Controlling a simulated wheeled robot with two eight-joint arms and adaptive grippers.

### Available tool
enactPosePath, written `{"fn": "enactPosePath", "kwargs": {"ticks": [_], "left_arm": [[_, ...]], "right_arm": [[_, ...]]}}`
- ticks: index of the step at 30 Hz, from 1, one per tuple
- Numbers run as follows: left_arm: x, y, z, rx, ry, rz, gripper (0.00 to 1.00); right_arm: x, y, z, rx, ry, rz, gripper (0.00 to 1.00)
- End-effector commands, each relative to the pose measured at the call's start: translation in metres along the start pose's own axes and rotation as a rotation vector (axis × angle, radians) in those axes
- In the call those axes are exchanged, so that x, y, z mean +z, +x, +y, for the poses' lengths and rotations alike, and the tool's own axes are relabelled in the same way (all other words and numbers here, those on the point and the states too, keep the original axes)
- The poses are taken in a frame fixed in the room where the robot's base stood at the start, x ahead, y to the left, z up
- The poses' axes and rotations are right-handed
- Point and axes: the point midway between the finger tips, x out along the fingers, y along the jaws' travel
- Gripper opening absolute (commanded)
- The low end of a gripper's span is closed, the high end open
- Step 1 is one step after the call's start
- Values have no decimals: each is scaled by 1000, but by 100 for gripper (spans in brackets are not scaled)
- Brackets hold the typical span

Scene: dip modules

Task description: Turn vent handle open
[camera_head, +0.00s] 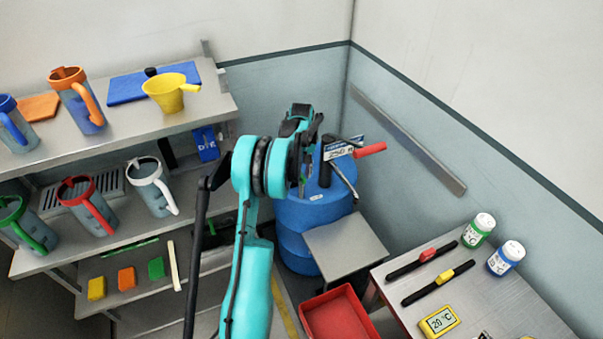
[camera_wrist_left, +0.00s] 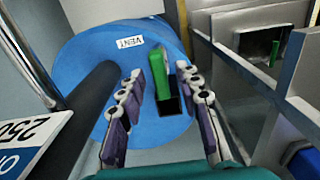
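The vent handle is a green lever (camera_wrist_left: 160,75) on top of the blue drum (camera_wrist_left: 85,60), beside a white VENT label (camera_wrist_left: 130,41) in the left wrist view. My left gripper (camera_wrist_left: 164,108) is open, with one finger on each side of the lever; I cannot tell whether either finger touches it. In the head view the left gripper (camera_head: 304,130) is over the blue drum (camera_head: 300,240), and my teal arm hides part of the drum. A small green piece (camera_head: 303,184) shows there near the drum top. My right gripper is not in view.
A dark pump with a 250D label (camera_head: 338,148) and red handle (camera_head: 370,150) stands on the drum, close to the gripper. Shelves with jugs (camera_head: 155,190) are left. A grey stand (camera_head: 345,247), red bin (camera_head: 337,318) and table (camera_head: 500,300) are right.

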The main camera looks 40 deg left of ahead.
Motion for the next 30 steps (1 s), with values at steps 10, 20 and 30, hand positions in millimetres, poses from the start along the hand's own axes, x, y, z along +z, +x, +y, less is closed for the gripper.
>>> {"fn": "enactPosePath", "kwargs": {"ticks": [10, 20, 30], "left_arm": [[0, -7, 0, 0, 1, 0, 34], [0, -72, 0, 0, 1, 0, 34], [0, -117, 0, 0, 0, 0, 34]], "right_arm": [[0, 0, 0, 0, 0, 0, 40], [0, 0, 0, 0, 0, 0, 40], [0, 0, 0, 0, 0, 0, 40]]}}
